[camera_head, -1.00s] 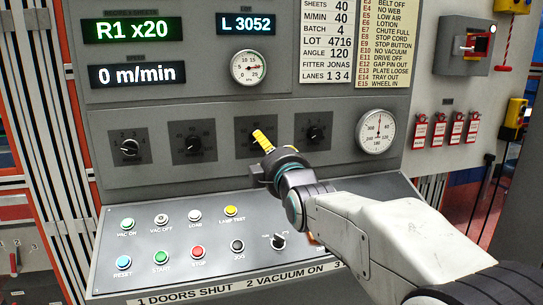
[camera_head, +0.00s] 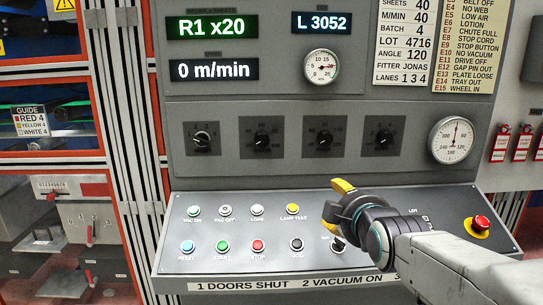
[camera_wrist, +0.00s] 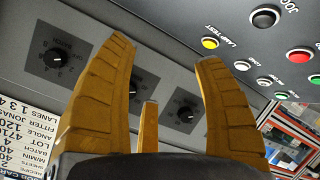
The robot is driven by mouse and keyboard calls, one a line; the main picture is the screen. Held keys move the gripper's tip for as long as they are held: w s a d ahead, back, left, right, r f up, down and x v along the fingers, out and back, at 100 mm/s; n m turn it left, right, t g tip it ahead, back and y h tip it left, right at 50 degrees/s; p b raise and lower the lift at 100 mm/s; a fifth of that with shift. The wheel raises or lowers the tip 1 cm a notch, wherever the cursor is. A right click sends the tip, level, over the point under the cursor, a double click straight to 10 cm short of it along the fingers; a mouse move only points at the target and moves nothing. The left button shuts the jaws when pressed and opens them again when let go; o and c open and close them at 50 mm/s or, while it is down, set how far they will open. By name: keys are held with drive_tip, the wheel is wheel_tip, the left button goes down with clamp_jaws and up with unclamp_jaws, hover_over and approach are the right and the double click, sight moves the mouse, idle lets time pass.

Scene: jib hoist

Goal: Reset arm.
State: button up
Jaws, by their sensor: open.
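My gripper (camera_head: 338,198) with yellow fingers is in front of the sloped button panel in the head view, right of the yellow lamp test button (camera_head: 292,209). In the wrist view its fingers (camera_wrist: 165,90) are spread apart with nothing between them. Beyond them is the grey panel with the row of black rotary knobs; one knob (camera_wrist: 186,114) shows between the fingers. In the head view the knob row includes a knob (camera_head: 324,138) above the gripper. My wrist partly hides the selector knob (camera_head: 338,243) on the sloped panel.
The sloped panel carries a blue reset button (camera_head: 187,246), a green start button (camera_head: 222,246), a red stop button (camera_head: 258,245) and a red mushroom button (camera_head: 482,223) on yellow. A round dial gauge (camera_head: 452,139) is at right. Open space lies in front of the panel.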

drive_tip(key=s+f+m+g, duration=0.55)
drive_tip(key=s+f, duration=0.45)
drive_tip(key=s, duration=0.4)
drive_tip(key=s+f+m+g, duration=0.4)
drive_tip(key=s+f+g, duration=0.2)
drive_tip(key=s+f, duration=0.6)
drive_tip(key=w+p+v, duration=0.2)
drive_tip(key=p+v, duration=1)
drive_tip(key=v, duration=0.4)
drive_tip(key=shift+r+t, duration=0.15)
drive_tip(key=shift+t, duration=0.2)
